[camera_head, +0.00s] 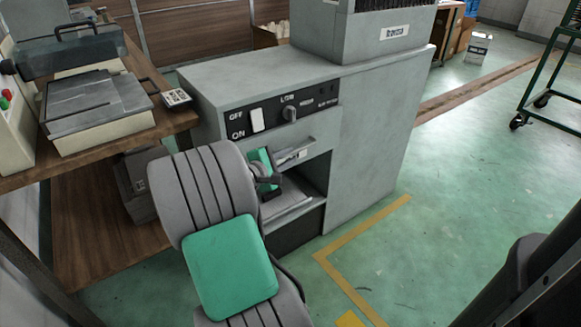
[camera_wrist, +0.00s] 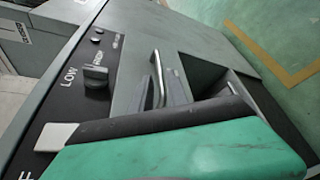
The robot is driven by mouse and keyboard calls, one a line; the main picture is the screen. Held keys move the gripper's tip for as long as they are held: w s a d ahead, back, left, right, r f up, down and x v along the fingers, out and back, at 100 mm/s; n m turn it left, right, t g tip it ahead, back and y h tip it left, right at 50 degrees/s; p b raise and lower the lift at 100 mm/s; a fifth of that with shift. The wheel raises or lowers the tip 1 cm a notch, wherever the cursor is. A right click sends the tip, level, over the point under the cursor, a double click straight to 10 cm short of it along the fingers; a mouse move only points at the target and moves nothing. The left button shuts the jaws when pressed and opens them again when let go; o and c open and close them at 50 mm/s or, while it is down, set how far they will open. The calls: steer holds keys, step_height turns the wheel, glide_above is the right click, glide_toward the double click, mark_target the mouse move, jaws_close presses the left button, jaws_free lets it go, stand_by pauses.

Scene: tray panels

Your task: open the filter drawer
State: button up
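The filter drawer (camera_head: 316,145) is a grey front set in the machine below its control panel; it looks closed. Its metal bar handle (camera_wrist: 157,78) shows in the wrist view and also, small, in the head view (camera_head: 300,154). My gripper (camera_head: 277,166), with a green pad behind it, is at the left part of the drawer front. In the wrist view two dark fingers of my gripper (camera_wrist: 162,92) stand apart, one on each side of the handle. I cannot tell whether they touch it. The finger bases are hidden by the green pad.
The grey machine (camera_head: 375,130) carries a black panel with a white switch (camera_head: 257,120) and a knob (camera_head: 290,113). An open recess (camera_head: 300,195) lies below the drawer. A wooden bench (camera_head: 165,130) with equipment stands at left.

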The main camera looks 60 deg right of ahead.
mark_target(299, 150)
steer(key=b+x, duration=0.1)
steer(key=x, duration=0.2)
steer(key=b+x, duration=0.1)
steer(key=x, duration=0.3)
steer(key=shift+s+d, duration=0.25)
steer(key=shift+d, duration=0.2)
steer(key=shift+c, duration=0.4)
jaws_close()
stand_by(0.5)
